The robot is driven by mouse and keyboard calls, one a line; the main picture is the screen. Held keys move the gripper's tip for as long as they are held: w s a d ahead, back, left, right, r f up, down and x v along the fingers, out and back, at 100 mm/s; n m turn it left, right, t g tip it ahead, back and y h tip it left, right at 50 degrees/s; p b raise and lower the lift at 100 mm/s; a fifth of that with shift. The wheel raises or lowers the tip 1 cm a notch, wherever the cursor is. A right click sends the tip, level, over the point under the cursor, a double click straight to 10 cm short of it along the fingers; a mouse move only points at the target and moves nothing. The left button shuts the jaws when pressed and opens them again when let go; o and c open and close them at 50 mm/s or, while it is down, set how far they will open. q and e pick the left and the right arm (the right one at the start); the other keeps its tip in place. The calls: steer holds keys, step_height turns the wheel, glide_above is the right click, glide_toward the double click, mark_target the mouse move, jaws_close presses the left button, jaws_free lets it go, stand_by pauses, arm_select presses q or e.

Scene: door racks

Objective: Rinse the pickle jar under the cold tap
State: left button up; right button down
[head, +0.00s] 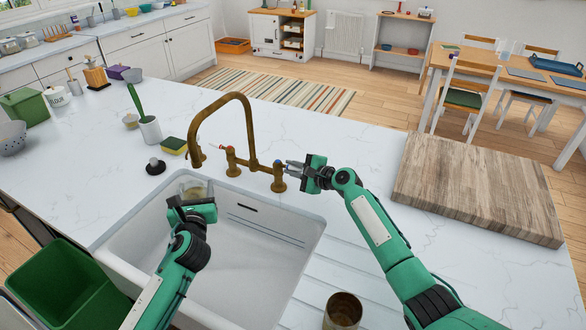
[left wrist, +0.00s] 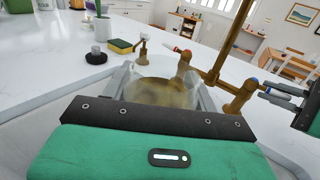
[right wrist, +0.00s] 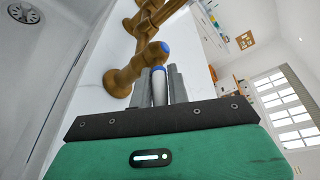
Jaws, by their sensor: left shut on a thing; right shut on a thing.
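The clear glass pickle jar (head: 197,189) is over the sink basin, just below the end of the tap's spout. My left gripper (head: 190,203) is shut on it; in the left wrist view the jar (left wrist: 158,90) sits between the fingers, with a brownish murk inside. The brass tap (head: 248,115) stands behind the white sink (head: 260,262). My right gripper (head: 292,170) is at the tap's right handle, which has a blue mark. In the right wrist view its fingers are shut on the pale, blue-tipped cold lever (right wrist: 158,88). I see no clear water stream.
A sponge (head: 173,145) and a black plug (head: 155,167) lie left of the tap. A green bin (head: 70,285) stands left of the sink. A brown cup (head: 343,312) is on the drainer. A wooden board (head: 478,185) lies at the right.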

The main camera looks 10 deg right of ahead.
steer(key=shift+s+a+f, duration=0.1)
steer(key=shift+s, duration=0.05)
steer(key=shift+s+m+t+h, duration=0.1)
steer(key=shift+m+t+h, duration=0.2)
steer(key=shift+m+h, duration=0.15)
steer(key=shift+s+a+m+t+h, duration=0.2)
steer(key=shift+m+t+h, duration=0.15)
steer(key=shift+m+h, duration=0.2)
steer(key=shift+s+a+m+t+h, duration=0.1)
steer(key=shift+a+m+t+h, duration=0.1)
steer(key=shift+m+t+h, duration=0.3)
steer(key=c, duration=1.3)
jaws_free()
steer(key=shift+c, duration=0.2)
